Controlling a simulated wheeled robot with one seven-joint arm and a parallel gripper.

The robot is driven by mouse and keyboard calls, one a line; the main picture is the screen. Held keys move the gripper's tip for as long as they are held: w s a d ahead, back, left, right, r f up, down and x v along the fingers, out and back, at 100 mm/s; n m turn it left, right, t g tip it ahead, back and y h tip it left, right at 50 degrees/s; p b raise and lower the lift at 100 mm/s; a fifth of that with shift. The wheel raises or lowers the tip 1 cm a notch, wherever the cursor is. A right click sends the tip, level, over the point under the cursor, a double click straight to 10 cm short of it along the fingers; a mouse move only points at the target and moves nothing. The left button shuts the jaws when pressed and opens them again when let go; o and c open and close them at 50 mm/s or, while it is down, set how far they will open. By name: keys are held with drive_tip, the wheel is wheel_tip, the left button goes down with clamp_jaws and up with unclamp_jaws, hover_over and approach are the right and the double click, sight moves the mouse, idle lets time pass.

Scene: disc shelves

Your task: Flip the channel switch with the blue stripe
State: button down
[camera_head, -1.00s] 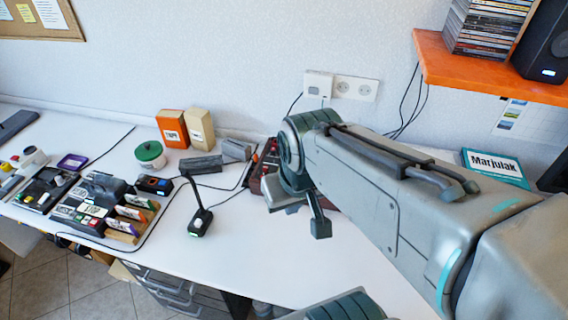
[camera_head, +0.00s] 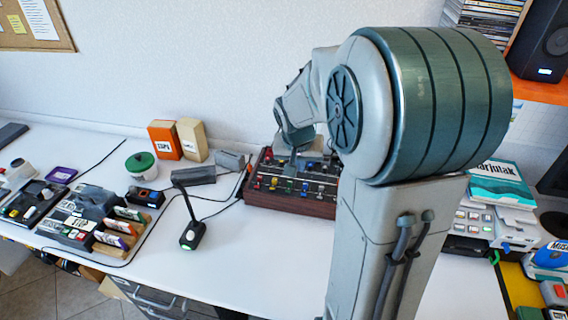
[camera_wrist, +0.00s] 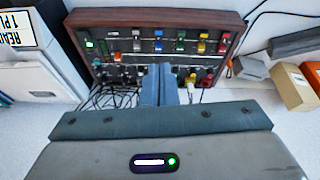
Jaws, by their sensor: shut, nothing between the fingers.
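The channel panel is a wooden-framed dark console (camera_head: 290,203) on the desk, partly behind my arm in the head view. It also shows in the wrist view (camera_wrist: 80,18), with a row of coloured switches. A blue-marked switch (camera_wrist: 158,44) sits mid-row, between a green one (camera_wrist: 180,44) and a whitish one (camera_wrist: 136,43). My gripper (camera_wrist: 161,68) is shut and empty, its fingers pointing at the panel just on the near side of the blue-marked switch. Contact cannot be told.
A black desk microphone (camera_head: 192,233), grey blocks (camera_head: 193,175) and orange and beige boxes (camera_head: 164,140) stand left of the panel. Cables plug into its edge near my fingers. A grey device with a book (camera_head: 501,184) is to the right.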

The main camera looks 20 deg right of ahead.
sight(303, 190)
drive_tip(key=shift+m, duration=0.6)
drive_tip(key=w+d+f, duration=0.3)
drive_tip(key=shift+w+f, duration=0.3)
drive_tip(key=x, duration=1.4)
drive_tip(key=shift+s+a+f+b, duration=0.1)
drive_tip(key=shift+s+a+b, duration=0.15)
drive_tip(key=shift+b, duration=0.05)
drive_tip(key=shift+a, duration=0.1)
